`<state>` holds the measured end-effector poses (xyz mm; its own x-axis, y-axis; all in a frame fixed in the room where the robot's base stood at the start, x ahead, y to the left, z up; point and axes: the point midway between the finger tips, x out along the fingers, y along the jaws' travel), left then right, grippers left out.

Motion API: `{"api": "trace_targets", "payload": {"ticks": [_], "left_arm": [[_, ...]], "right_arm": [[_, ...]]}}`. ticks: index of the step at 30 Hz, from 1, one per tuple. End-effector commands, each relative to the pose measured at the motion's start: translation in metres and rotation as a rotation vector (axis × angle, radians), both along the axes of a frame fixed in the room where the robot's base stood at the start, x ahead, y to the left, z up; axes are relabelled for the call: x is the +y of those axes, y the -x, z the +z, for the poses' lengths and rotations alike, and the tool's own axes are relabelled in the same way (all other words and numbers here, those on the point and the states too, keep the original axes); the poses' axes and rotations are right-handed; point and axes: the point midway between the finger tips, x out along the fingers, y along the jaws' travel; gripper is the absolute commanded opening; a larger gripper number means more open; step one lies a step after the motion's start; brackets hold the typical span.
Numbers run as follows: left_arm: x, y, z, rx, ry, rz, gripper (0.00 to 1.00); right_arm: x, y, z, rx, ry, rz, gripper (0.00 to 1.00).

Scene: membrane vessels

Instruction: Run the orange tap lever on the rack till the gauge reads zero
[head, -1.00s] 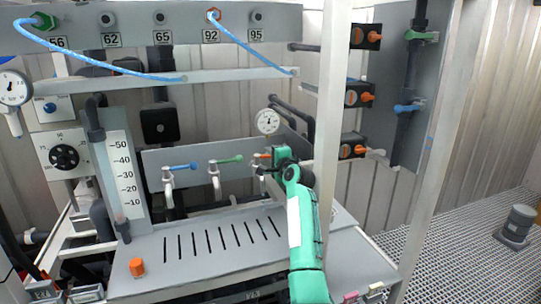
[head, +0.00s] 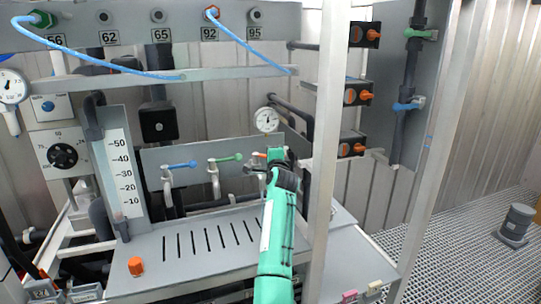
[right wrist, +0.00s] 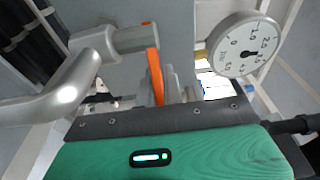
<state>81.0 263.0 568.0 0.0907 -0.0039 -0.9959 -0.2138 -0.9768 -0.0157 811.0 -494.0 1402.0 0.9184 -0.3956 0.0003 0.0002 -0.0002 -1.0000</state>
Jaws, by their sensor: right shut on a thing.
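The orange tap lever (head: 259,155) is the rightmost of three tap levers on the rack. It also shows in the right wrist view (right wrist: 154,76) as a thin orange bar beside a grey tap body. My right gripper (head: 275,160) comes in from below and is shut on the lever; its fingers (right wrist: 168,88) partly hide it. The round white gauge (head: 266,120) is just above the tap. It is larger in the right wrist view (right wrist: 246,46), tilted, with a dark hub; I cannot read the needle surely. My left gripper is not in view.
A blue tap lever (head: 180,165) and a green one (head: 226,158) are to the left. A white upright post (head: 328,150) stands close right of my right arm. A slotted grey bench (head: 190,270) lies below, with an orange knob (head: 136,266).

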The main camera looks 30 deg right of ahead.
Motion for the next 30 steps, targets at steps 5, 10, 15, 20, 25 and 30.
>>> {"api": "trace_targets", "payload": {"ticks": [5,10,15,20,25,30], "left_arm": [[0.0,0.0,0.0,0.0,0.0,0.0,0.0],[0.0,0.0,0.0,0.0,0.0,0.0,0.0],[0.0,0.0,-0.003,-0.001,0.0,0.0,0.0],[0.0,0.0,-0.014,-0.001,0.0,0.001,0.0],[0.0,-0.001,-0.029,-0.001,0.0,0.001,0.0],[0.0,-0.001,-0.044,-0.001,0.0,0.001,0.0]], "right_arm": [[0.0,0.0,0.0,0.001,0.0,0.0,0.3],[0.0,0.0,0.0,0.001,0.0,0.001,0.3],[0.002,0.003,-0.002,0.001,0.0,0.001,0.3],[0.009,0.018,-0.004,-0.001,-0.001,0.001,0.3],[0.02,0.045,-0.005,-0.003,-0.001,0.0,0.3],[0.032,0.073,-0.005,-0.001,-0.001,0.001,0.3]]}}
